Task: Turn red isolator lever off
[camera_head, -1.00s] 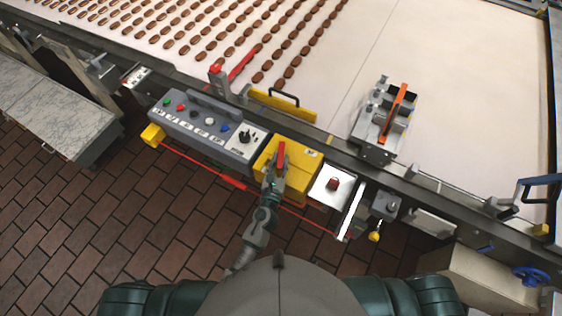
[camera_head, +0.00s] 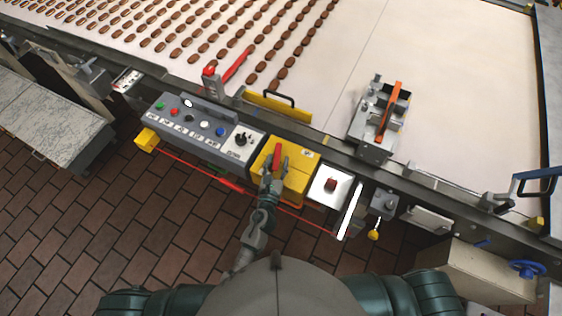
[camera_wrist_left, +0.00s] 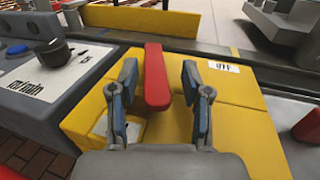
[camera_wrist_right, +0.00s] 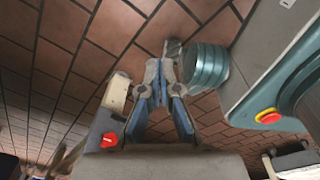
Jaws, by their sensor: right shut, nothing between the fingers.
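The red isolator lever (camera_head: 277,156) stands on the yellow box (camera_head: 303,171) at the machine's front edge. It also shows in the middle of the left wrist view (camera_wrist_left: 156,78). My left gripper (camera_head: 274,166) is open over the yellow box. In the left wrist view its fingers (camera_wrist_left: 159,72) stand on either side of the lever, with a visible gap on each side. A white label (camera_wrist_left: 224,67) lies on the box to the right of the lever. My right gripper (camera_wrist_right: 162,75) is shut and empty, above the brick floor, and does not show in the head view.
A grey control panel (camera_head: 200,133) with several buttons and a black knob (camera_head: 241,139) is left of the box. A white plate (camera_head: 322,190) with a red button is right of it. A red cord (camera_head: 190,169) runs along the front. The conveyor (camera_head: 330,60) lies behind.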

